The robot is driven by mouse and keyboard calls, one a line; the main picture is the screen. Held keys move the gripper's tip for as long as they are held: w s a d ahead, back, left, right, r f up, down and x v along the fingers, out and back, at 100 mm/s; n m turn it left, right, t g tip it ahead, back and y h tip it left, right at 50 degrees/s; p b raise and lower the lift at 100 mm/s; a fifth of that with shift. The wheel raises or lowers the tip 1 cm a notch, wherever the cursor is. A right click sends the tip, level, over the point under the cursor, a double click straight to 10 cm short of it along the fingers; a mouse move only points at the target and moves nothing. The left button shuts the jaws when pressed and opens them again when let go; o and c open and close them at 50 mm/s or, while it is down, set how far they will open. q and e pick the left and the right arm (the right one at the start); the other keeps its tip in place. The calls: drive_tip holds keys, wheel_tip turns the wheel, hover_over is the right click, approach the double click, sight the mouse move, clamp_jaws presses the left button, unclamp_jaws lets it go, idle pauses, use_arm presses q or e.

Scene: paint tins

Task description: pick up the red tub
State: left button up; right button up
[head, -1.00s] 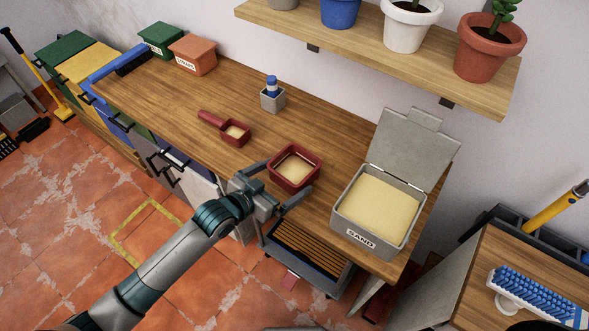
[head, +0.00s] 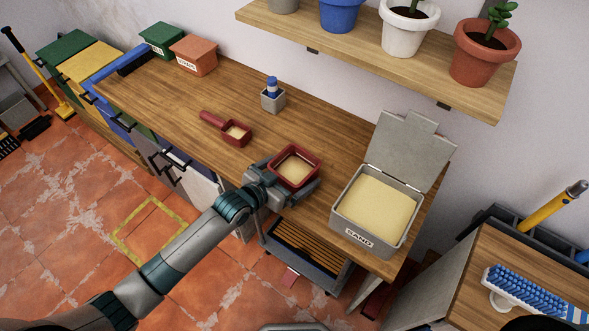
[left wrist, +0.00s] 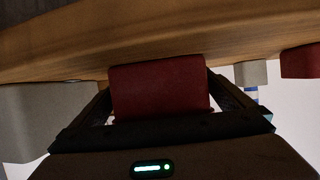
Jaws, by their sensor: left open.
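The red tub (head: 295,169) is a small square tub with pale sand in it. It stands upright near the front edge of the wooden worktop. My left gripper (head: 290,180) is open, with one finger on each side of the tub. In the left wrist view the red tub (left wrist: 160,88) fills the space between the open fingers (left wrist: 160,100). Whether either finger touches it I cannot tell. My right gripper is not in view.
A grey lidded box of sand (head: 377,205) stands open to the right of the tub. A red scoop (head: 236,132) lies to the left, and a small grey holder (head: 273,99) stands behind. A shelf with plant pots (head: 480,85) hangs above the back.

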sight(295, 175)
use_arm(q)
drive_tip(key=shift+w+d+f, duration=0.1)
drive_tip(key=shift+w+d, duration=0.05)
drive_tip(key=shift+w, duration=0.05)
drive_tip(key=shift+c, duration=0.3)
drive_tip(key=c, duration=1.2)
drive_tip(key=shift+o, duration=0.2)
wheel_tip(295, 175, up, 10)
drive_tip(key=b, duration=0.2)
